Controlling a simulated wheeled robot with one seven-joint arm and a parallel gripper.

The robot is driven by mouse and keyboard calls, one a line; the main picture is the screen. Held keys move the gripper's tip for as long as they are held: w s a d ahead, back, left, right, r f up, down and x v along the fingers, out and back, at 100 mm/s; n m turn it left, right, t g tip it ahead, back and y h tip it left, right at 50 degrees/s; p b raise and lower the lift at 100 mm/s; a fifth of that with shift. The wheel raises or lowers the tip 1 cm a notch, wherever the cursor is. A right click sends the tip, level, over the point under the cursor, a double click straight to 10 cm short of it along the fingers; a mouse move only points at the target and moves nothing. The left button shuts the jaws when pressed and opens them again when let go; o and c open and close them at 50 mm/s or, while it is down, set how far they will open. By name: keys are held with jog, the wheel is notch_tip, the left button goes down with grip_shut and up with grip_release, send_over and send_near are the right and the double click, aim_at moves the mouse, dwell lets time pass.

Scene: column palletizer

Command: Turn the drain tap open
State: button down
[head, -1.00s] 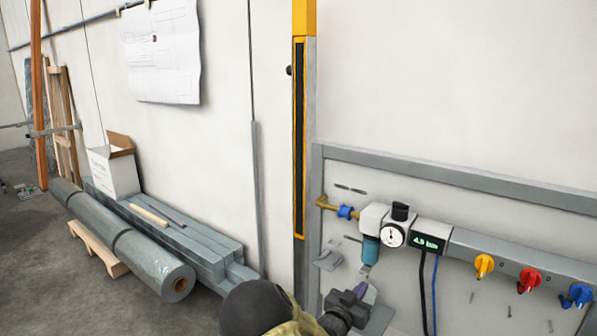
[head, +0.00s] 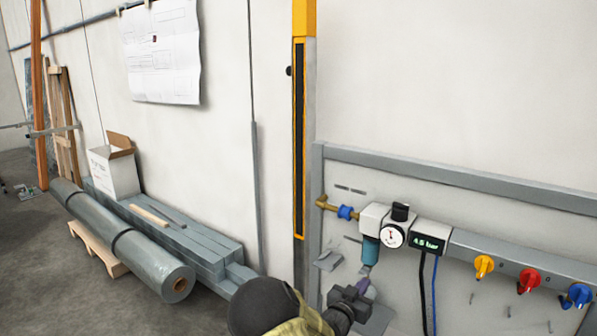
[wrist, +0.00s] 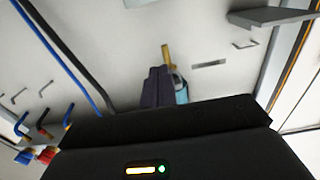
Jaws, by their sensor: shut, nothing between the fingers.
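The filter-regulator unit (head: 376,217) is on the wall panel, with a teal bowl (head: 371,250) hanging below it. The drain tap is not clearly visible in the head view, where the bowl's lower end meets my gripper. In the wrist view a small brass-coloured piece (wrist: 168,54) stands beside the teal bowl (wrist: 182,93), right at my fingertips; I cannot tell for sure whether it is the tap. My gripper (head: 364,285) is shut and empty just below the bowl. Its dark purple fingers also show in the wrist view (wrist: 157,84). I cannot tell whether they touch the brass piece.
A pressure display (head: 429,243) reads about 4.6 bar, with black and blue hoses below it. A grey bracket (head: 328,260) projects left of the bowl. A yellow-capped post (head: 303,130) stands left of the panel.

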jog(key=shift+w+a+r, duration=0.15)
jog(key=shift+r, duration=0.25)
dwell(0.5)
jog(key=shift+w+a+p, duration=0.4)
jog(key=shift+a+p, duration=0.15)
jog(key=shift+p, duration=0.05)
dwell(0.6)
jog(key=shift+f, duration=0.1)
jog(key=shift+w+a+f, duration=0.1)
jog(key=shift+a+f, duration=0.05)
jog(key=shift+f, duration=0.15)
dwell(0.3)
jog(key=v, duration=0.6)
dwell(0.5)
jog(key=shift+r, duration=0.1)
